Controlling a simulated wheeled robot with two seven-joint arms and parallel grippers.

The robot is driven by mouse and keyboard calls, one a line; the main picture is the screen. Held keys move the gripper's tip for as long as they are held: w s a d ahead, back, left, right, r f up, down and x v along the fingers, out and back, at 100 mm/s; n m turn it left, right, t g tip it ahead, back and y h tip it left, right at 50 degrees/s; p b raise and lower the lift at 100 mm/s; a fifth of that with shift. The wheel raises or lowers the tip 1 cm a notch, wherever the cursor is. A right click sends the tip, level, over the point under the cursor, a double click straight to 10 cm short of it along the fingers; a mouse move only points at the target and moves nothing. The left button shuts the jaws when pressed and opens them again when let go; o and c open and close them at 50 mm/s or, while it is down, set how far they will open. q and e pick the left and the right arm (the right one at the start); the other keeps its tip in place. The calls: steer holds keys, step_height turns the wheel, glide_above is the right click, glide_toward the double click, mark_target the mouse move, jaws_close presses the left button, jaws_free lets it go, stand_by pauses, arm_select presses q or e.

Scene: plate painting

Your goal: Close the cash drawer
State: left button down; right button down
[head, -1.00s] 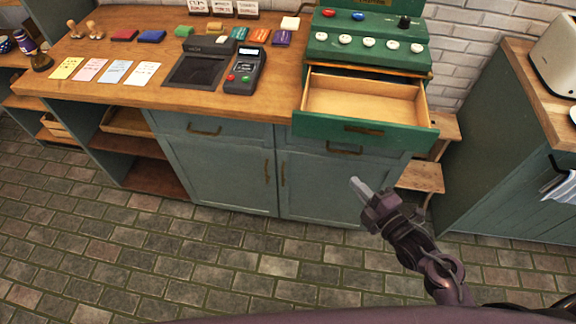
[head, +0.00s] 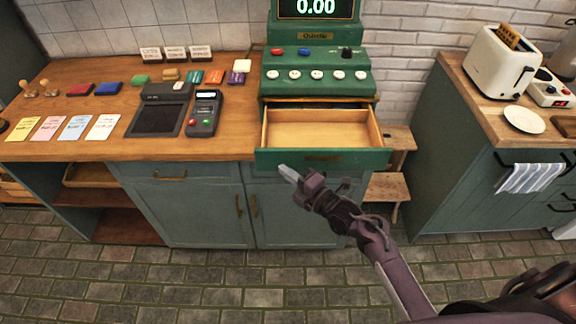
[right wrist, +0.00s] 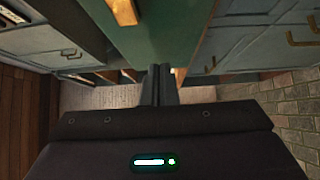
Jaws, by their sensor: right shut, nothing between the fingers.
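The cash drawer (head: 330,159) is pulled out from the green cash register (head: 318,80). Its wooden tray looks empty, and its green front sticks out past the counter edge. My right gripper (head: 285,170) is shut and empty, and in the head view its tip shows by the lower edge of the drawer front. I cannot tell whether it touches. In the right wrist view the shut fingers (right wrist: 158,85) are next to a green panel (right wrist: 160,45) with a brass-coloured handle (right wrist: 125,12). My left gripper is out of view.
A card terminal (head: 203,113) and a dark pad (head: 158,118) lie on the wooden counter (head: 235,135) left of the register. Blue cabinet doors (head: 205,205) are below. A wooden stool (head: 390,187) stands to the right, before a toaster counter (head: 480,105).

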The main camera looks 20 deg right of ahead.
mark_target(288, 144)
steer(key=shift+w+d, duration=0.2)
steer(key=shift+w, duration=0.25)
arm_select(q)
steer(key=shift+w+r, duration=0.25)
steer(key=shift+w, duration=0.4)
